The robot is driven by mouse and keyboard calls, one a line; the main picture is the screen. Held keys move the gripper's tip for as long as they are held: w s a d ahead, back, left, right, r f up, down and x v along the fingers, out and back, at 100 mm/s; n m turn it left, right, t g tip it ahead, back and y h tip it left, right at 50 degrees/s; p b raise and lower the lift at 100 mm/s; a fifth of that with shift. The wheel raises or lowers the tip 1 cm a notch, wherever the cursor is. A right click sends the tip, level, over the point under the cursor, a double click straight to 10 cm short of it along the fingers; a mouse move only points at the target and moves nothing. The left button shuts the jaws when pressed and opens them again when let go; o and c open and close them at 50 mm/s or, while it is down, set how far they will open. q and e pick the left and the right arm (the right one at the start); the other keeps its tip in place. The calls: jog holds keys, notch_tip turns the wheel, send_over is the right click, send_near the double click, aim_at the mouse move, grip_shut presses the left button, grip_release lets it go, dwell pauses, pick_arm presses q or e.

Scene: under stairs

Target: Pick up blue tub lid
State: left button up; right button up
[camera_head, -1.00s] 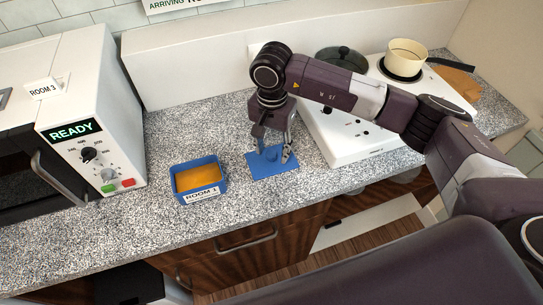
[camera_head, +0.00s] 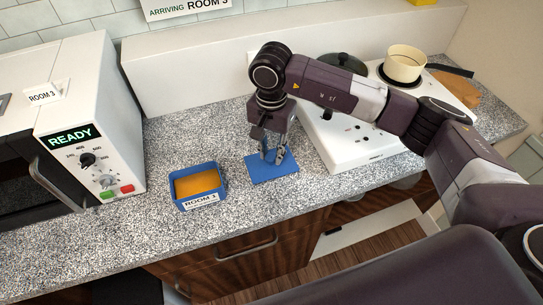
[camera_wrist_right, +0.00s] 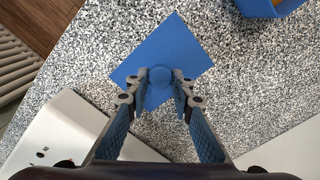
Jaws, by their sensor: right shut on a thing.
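The blue tub lid (camera_head: 261,172) is a flat blue square lying on the speckled counter, right of the blue tub. It also shows in the right wrist view (camera_wrist_right: 165,50), with a round knob at its middle. My right gripper (camera_head: 272,157) points down over the lid and is shut on its knob; in the wrist view the two fingertips (camera_wrist_right: 160,77) sit on either side of the knob. The lid appears to rest on the counter. The open blue tub (camera_head: 199,202) holds something orange and has a ROOM label. My left gripper is not in view.
A white microwave (camera_head: 96,130) with a READY display stands at the left. A white hob (camera_head: 350,142) with a cream pot (camera_head: 404,66) and a dark lidded pan is at the right. The speckled counter (camera_head: 250,216) is clear in front of the lid.

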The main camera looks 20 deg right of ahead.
notch_tip(320, 180, up, 10)
jog(key=b, duration=0.3)
notch_tip(320, 180, up, 8)
jog(key=f, duration=0.1)
send_over(271, 155)
jog(key=shift+s+r+b, duration=0.15)
jog(key=shift+r+b, duration=0.25)
jog(key=shift+r, duration=0.5)
jog(key=shift+o, duration=1.2)
grip_shut()
